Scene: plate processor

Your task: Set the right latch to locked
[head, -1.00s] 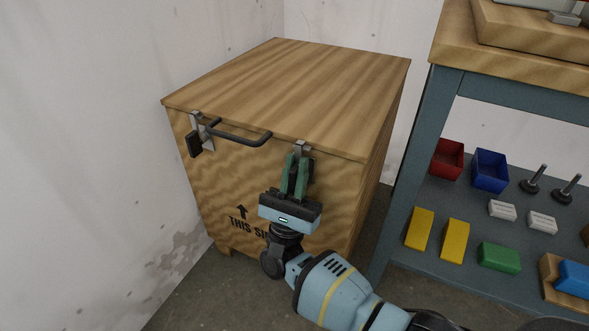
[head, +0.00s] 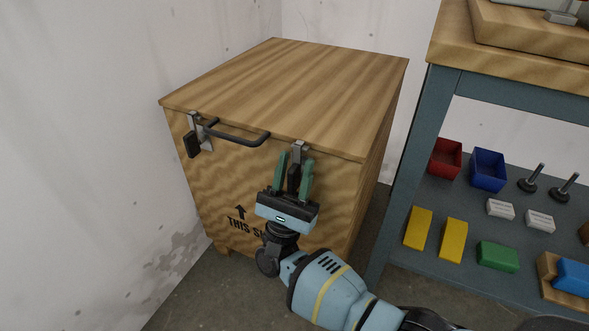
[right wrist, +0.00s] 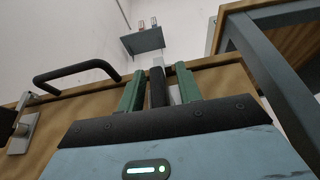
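The right latch (head: 299,147) is a silver metal piece at the top front edge of the wooden crate (head: 345,188), with a dark handle (head: 294,178) hanging below it. My right gripper (head: 295,158) is in front of this latch, its green fingers spread apart, one on each side of the handle. In the right wrist view the dark handle (right wrist: 157,88) stands between the two fingers with a silver part beside it. The fingers partly hide the latch, and I cannot tell whether either one touches it. My left gripper is not in view.
A left latch (head: 205,136) with a dark handle sits on the same crate front. A dark bar handle (head: 240,136) sticks out between the latches. A blue-grey shelf table (head: 409,165) with bins and blocks stands close on the right; a wall is on the left.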

